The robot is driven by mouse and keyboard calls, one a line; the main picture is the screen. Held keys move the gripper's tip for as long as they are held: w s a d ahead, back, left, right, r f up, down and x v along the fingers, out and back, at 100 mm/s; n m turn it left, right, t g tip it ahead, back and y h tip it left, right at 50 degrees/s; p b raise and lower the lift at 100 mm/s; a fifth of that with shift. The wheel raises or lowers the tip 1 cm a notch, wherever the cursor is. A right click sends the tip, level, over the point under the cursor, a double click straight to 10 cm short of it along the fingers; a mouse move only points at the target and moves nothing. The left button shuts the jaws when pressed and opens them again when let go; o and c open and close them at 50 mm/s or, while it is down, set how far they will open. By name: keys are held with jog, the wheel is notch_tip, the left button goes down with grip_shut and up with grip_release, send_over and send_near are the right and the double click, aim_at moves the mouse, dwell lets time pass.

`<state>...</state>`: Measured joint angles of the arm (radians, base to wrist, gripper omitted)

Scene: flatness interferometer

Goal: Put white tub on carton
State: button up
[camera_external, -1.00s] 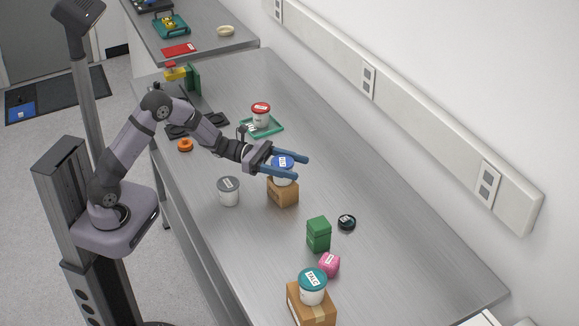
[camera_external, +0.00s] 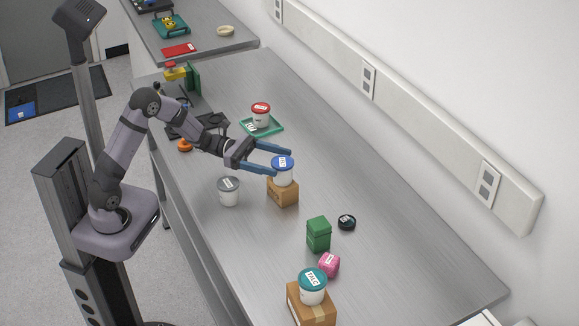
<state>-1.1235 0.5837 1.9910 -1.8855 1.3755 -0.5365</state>
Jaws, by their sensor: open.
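A white tub with a blue lid (camera_external: 283,174) stands upright on a small brown carton (camera_external: 284,194) in the middle of the bench. My gripper (camera_external: 281,160) is open, with its blue fingers at the height of the blue lid, behind and to the left of the tub. From this view I cannot tell whether a finger touches the tub. Another white tub with a teal lid (camera_external: 312,289) stands on a larger carton (camera_external: 316,316) at the front. A white tub with a red lid (camera_external: 260,117) stands on a green tray (camera_external: 277,127) farther back.
A grey-lidded tub (camera_external: 229,194) stands left of the small carton. A green box (camera_external: 318,236), a pink block (camera_external: 329,264) and a black round item (camera_external: 347,222) lie to the front right. An orange ring (camera_external: 185,145) is at the left edge. The bench's right side is clear.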

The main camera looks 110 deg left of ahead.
jog(key=s, duration=0.3)
jog(key=s+b, duration=0.1)
jog(key=s, duration=0.1)
jog(key=shift+s+a, duration=0.2)
jog(key=shift+s, duration=0.2)
